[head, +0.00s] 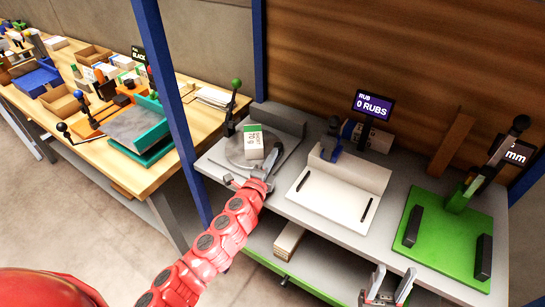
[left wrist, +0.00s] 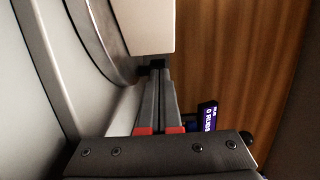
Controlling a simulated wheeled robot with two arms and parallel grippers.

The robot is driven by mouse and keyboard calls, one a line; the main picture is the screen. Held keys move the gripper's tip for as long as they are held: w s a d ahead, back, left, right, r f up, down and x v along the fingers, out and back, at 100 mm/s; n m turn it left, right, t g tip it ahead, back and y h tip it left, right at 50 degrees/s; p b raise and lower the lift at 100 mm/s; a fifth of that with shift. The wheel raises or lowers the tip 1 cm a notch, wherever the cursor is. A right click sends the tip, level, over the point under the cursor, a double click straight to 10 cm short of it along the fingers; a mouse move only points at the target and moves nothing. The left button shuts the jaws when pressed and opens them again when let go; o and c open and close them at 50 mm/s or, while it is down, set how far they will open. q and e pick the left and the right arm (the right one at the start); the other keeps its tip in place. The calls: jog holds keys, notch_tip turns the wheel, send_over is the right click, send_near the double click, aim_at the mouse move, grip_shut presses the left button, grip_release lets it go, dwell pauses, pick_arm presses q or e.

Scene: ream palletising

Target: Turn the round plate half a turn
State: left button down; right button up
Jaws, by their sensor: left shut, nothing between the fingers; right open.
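The round grey plate (head: 235,152) lies on the grey bench at the left end. A white ream with a green end (head: 253,143) stands on it. In the left wrist view the plate's curved rim (left wrist: 112,45) is at upper left, beside the pale ream (left wrist: 152,25). My left gripper (head: 271,160) is shut and empty at the plate's near right edge. Its fingertips (left wrist: 157,72) are close to a small dark piece by the rim; I cannot tell whether they touch. My right gripper (head: 385,290) is open and empty at the bottom, in front of the bench.
A white tray-like fixture (head: 335,192) stands right of the plate, with a screen reading "0 RUBS" (head: 373,105) behind. A green platform (head: 447,235) is further right. A lever with a green knob (head: 236,86) stands behind the plate's left side. A blue post (head: 180,110) rises at left.

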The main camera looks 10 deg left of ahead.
aim_at(281, 150)
pick_arm(q)
jog(key=shift+w+d+f+n+y+b, duration=0.15)
jog(key=shift+w+d+n+y+b, duration=0.3)
jog(key=shift+y+b, duration=0.5)
jog(key=y+b, duration=0.1)
jog(key=w+n+y+b, duration=0.1)
jog(key=b, duration=0.1)
jog(key=n+y+b, duration=0.1)
jog(key=b, duration=0.1)
jog(key=shift+w+d+f+n+y, duration=0.1)
jog(key=shift+w+d+n+y, duration=0.2)
jog(key=shift+d, duration=0.1)
jog(key=shift+w+d+n+y+b, duration=0.1)
jog(key=shift+w+n+y+b, duration=0.55)
jog(key=shift+y+b, duration=0.35)
jog(key=shift+w+d+r+b, duration=0.1)
jog(key=shift+w+r+b, duration=0.1)
jog(key=shift+w+b, duration=0.3)
jog(key=shift+w, duration=0.6)
jog(key=shift+w+b, duration=0.1)
jog(key=shift+b, duration=0.2)
